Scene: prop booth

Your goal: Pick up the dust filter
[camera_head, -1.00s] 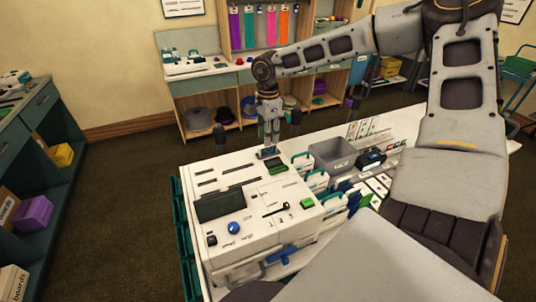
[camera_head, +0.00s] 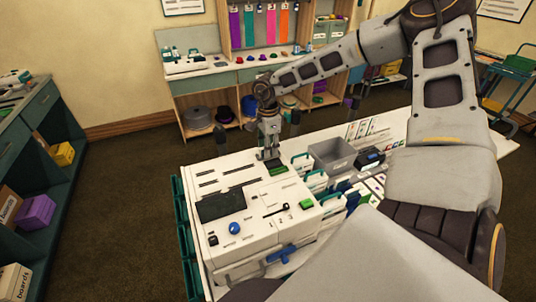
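My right gripper (camera_head: 268,157) points straight down over the back of the white machine (camera_head: 250,232). Its fingertips are at, or just above, the machine's top, right behind a small dark and green piece (camera_head: 277,169) set in that top. This piece may be the dust filter; it is too small to be sure. The fingers are too small to tell whether they are open or shut, or whether they touch the piece. My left gripper is not in view.
The machine's top has a dark screen (camera_head: 221,205), a blue knob (camera_head: 234,228) and a green button (camera_head: 306,204). To its right stand a grey bin (camera_head: 332,157) and upright cards. A shelf unit (camera_head: 38,200) stands at the left; open floor lies between.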

